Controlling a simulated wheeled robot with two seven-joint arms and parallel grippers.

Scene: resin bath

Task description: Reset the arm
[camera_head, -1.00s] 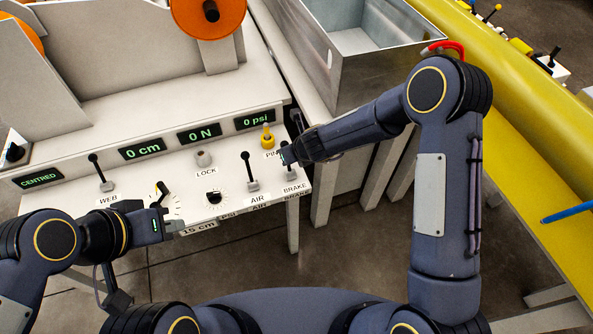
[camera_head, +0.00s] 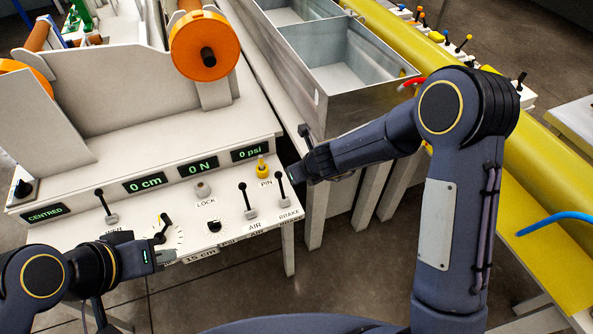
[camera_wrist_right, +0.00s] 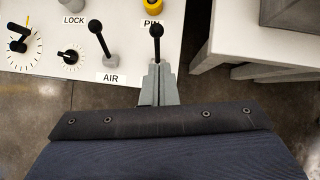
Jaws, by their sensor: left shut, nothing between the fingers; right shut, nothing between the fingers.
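My right gripper (camera_wrist_right: 158,80) is shut and empty in the right wrist view, its fingertips by the foot of the BRAKE lever (camera_wrist_right: 156,42). In the head view the BRAKE lever (camera_head: 281,188) stands at the panel's right end, with my right arm's wrist just right of it; I cannot tell whether they touch. My left gripper (camera_head: 170,257) is shut at the panel's front edge, below the pointer dial (camera_head: 163,229), holding nothing. The AIR lever (camera_head: 246,199) stands left of the BRAKE lever. The WEB lever (camera_head: 105,205) is farther left.
The white control panel (camera_head: 140,222) carries displays reading CENTRED, 0 cm, 0 N and 0 psi. A yellow PIN knob (camera_head: 262,168) and a grey LOCK knob (camera_head: 202,189) sit on it. A metal bath (camera_head: 368,92) stands behind my right arm. Bare floor lies in front of the panel.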

